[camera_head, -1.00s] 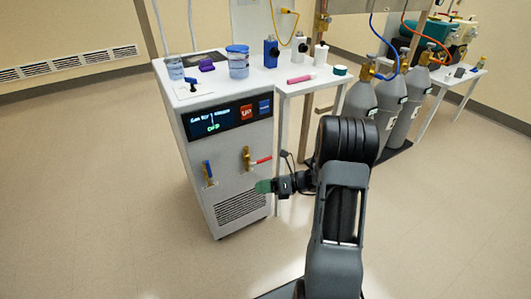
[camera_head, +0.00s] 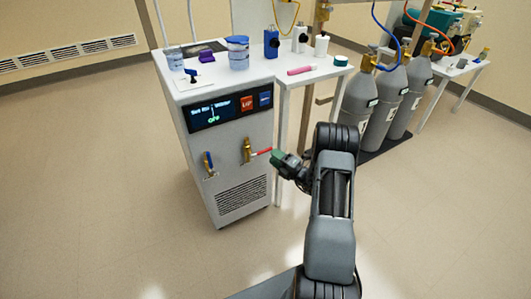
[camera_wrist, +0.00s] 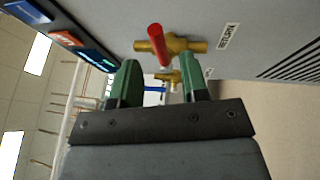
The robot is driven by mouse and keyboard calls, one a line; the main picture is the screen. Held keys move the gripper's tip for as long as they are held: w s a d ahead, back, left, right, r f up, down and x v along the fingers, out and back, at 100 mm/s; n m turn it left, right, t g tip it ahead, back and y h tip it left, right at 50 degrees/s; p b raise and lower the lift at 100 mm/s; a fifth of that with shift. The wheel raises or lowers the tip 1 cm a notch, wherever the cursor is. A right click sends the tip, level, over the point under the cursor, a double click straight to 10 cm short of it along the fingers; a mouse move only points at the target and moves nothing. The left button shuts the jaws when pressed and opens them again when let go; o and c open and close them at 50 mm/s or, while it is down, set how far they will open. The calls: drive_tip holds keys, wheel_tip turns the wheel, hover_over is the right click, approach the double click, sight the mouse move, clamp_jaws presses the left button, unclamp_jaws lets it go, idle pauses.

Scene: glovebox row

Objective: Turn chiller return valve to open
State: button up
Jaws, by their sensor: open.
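The chiller (camera_head: 232,165) is a white cabinet with two brass valves on its front. The right valve (camera_head: 247,150) has a red lever (camera_head: 261,152) pointing right, roughly level. The left valve has a blue lever (camera_head: 207,160) that stands upright. My gripper (camera_head: 276,158) is at the tip of the red lever, on its right side. In the wrist view, my green-padded gripper (camera_wrist: 160,78) is open, and the red lever (camera_wrist: 156,35) points toward the camera just beyond the gap between the fingertips. Contact cannot be told. A label (camera_wrist: 229,36) beside this valve is hard to read.
The chiller's display (camera_head: 221,111) shows OFF in green. A white side table (camera_head: 312,72) and grey gas cylinders (camera_head: 358,100) stand to the right. The floor in front and left is clear.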

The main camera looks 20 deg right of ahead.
sight(266, 150)
drive_tip(key=shift+b+x, duration=0.45)
drive_tip(key=shift+x, duration=2.15)
drive_tip(key=shift+c, duration=0.3)
clamp_jaws()
